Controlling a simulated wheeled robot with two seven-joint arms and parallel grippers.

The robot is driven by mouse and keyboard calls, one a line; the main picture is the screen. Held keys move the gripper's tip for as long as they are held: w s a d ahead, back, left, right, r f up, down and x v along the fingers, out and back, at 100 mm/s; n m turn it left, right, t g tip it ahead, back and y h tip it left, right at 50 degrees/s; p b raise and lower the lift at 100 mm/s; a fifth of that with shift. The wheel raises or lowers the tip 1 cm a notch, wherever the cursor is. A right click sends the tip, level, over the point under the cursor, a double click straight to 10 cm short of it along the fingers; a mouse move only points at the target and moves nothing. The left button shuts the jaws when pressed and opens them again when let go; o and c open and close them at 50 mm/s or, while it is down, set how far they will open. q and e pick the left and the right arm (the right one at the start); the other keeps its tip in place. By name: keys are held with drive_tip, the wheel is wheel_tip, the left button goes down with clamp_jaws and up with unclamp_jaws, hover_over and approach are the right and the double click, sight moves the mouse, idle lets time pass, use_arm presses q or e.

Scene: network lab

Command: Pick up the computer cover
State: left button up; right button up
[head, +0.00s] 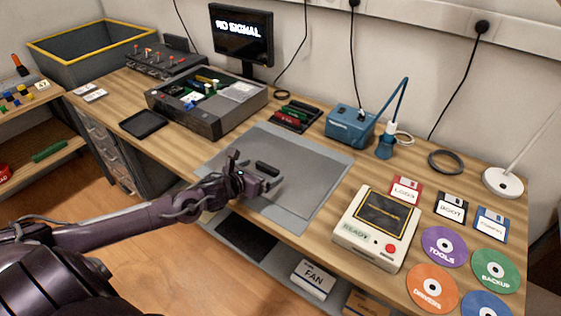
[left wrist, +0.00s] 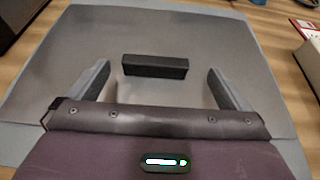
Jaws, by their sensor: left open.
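The computer cover (head: 306,178) looks like a flat grey panel with a black bar handle (head: 267,169) on top. It lies on a lighter grey mat (head: 338,163) on the wooden bench. In the left wrist view the handle (left wrist: 155,66) lies crosswise in front of the gripper, and the cover (left wrist: 85,45) fills most of the picture. My left gripper (head: 255,172) is open, with its fingers apart to either side of the handle's ends. The fingers appear not to touch the handle; their height above the cover is hard to judge. My right gripper is not in view.
An open computer case (head: 215,128) stands behind the cover to the left, with a black tray (head: 144,124) beside it. A cream device (head: 355,235), floppy disks and several coloured discs lie to the right. A blue device (head: 350,127) stands behind.

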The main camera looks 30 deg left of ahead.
sight(266, 168)
use_arm(q)
drive_tip(key=shift+w+f, duration=0.15)
drive_tip(key=shift+w, duration=0.4)
drive_tip(key=x, duration=0.3)
drive_tip(key=shift+w+a+f, duration=0.25)
drive_tip(key=shift+w+f, duration=0.3)
drive_tip(key=shift+w, duration=0.2)
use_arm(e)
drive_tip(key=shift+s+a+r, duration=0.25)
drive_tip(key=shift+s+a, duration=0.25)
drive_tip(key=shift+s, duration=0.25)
use_arm(q)
drive_tip(key=shift+c, duration=0.3)
drive_tip(key=c, duration=0.7)
drive_tip(key=shift+r, duration=0.1)
drive_tip(key=c, duration=0.5)
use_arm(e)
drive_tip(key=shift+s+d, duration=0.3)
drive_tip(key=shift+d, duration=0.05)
